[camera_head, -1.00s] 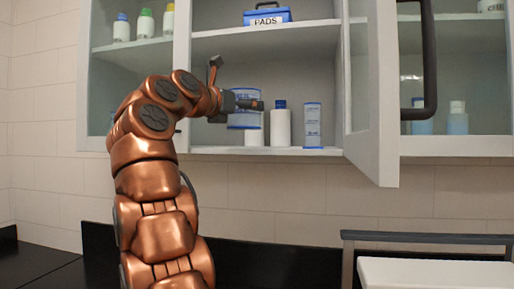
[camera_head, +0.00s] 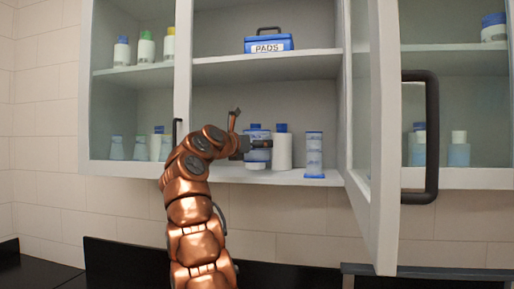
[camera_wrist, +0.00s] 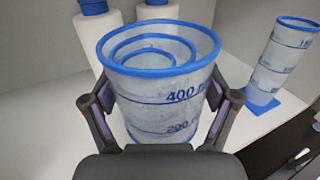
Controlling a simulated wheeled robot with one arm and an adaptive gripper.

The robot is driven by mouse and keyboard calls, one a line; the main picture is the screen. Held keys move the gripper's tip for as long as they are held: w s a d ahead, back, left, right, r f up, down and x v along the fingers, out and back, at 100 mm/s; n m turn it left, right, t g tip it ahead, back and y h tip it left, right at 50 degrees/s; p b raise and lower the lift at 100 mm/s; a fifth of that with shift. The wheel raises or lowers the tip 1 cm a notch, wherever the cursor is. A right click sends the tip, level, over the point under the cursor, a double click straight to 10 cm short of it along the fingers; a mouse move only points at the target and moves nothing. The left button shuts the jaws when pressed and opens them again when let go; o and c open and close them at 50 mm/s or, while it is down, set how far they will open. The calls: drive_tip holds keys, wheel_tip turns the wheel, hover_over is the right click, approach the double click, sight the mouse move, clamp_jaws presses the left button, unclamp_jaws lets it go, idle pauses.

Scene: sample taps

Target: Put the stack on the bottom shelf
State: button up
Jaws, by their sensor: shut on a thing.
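The stack is a set of nested clear beakers with blue rims and blue markings, seen from above in the wrist view (camera_wrist: 160,100). My gripper (camera_wrist: 165,108) is shut on it, one finger on each side of the outer beaker. In the head view the stack (camera_head: 258,134) is upright inside the open cabinet, over the bottom shelf (camera_head: 225,174). It appears slightly above the shelf, but its base is partly hidden and contact is unclear. My gripper (camera_head: 260,144) reaches in from the left.
White blue-capped bottles stand behind and right of the stack, one clearly visible (camera_head: 283,150). A graduated cylinder (camera_head: 314,155) with a blue base stands farther right. The open cabinet door (camera_head: 385,150) bounds the right side. A blue PADS box (camera_head: 268,42) is on the upper shelf.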

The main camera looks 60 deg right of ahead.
sight(257, 156)
drive_tip(key=shift+w+d+f, duration=0.1)
drive_tip(key=shift+w+d, duration=0.1)
drive_tip(key=shift+d, duration=0.3)
drive_tip(key=shift+s+f+b, duration=0.1)
drive_tip(key=shift+f+b, duration=0.7)
drive_tip(key=shift+f, duration=0.15)
drive_tip(key=shift+a+f+b, duration=0.1)
drive_tip(key=shift+f+b, duration=0.4)
drive_tip(key=shift+f, duration=0.3)
drive_tip(key=shift+f+b, duration=0.25)
drive_tip(key=shift+b, duration=0.05)
drive_tip(key=o, duration=0.9)
drive_tip(key=shift+r, duration=0.15)
